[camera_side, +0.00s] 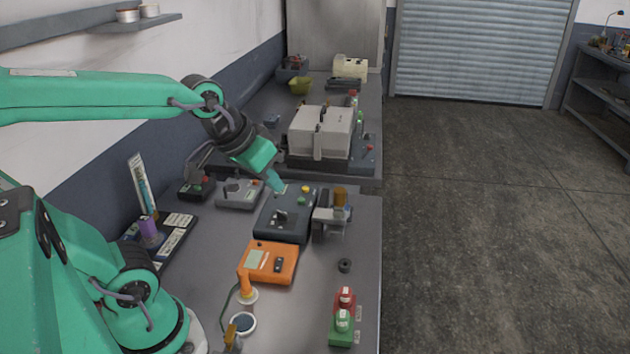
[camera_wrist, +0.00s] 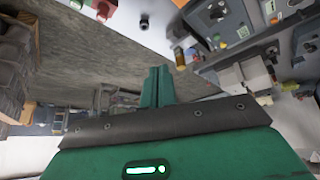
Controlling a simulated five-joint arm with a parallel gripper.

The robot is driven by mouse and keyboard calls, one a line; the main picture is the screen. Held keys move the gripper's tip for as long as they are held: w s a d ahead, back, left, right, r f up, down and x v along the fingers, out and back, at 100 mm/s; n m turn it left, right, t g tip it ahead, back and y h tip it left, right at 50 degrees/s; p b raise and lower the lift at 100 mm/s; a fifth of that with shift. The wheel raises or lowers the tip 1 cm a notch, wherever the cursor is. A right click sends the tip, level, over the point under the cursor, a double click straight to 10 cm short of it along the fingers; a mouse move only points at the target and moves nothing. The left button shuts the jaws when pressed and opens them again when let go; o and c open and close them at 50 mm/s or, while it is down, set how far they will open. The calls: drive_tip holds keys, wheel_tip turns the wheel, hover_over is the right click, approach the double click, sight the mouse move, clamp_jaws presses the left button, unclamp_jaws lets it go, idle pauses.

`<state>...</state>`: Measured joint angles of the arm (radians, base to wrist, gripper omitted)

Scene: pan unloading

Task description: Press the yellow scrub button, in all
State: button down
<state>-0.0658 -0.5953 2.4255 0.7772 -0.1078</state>
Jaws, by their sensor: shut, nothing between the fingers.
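A small yellow button (camera_side: 305,189) sits at the far right corner of a dark grey box (camera_side: 268,228) on the bench, in the side view. A green button (camera_side: 301,201) is just nearer than it. My gripper (camera_side: 279,187) points down near the far edge of the box, to the left of the yellow button and apart from it in the picture. Its height above the box is hard to tell. In the wrist view my gripper's teal fingers (camera_wrist: 157,86) are together and hold nothing.
A grey fixture with an amber top (camera_side: 332,216) stands right of the dark box. An orange box (camera_side: 268,262) lies nearer. A large pale grey machine (camera_side: 320,132) stands behind.

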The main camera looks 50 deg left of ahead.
drive_tip(key=w+a+n, duration=0.3)
drive_tip(key=w+a, duration=0.1)
drive_tip(key=w, duration=0.4)
drive_tip(key=n+t+y, duration=0.2)
drive_tip(key=n+y, duration=0.2)
drive_tip(key=n, duration=0.5)
hover_over(305, 189)
wheel_tip(305, 189, down, 11)
drive_tip(key=shift+s, duration=0.3)
drive_tip(key=shift+f, duration=0.25)
drive_tip(key=shift+f, duration=4.2)
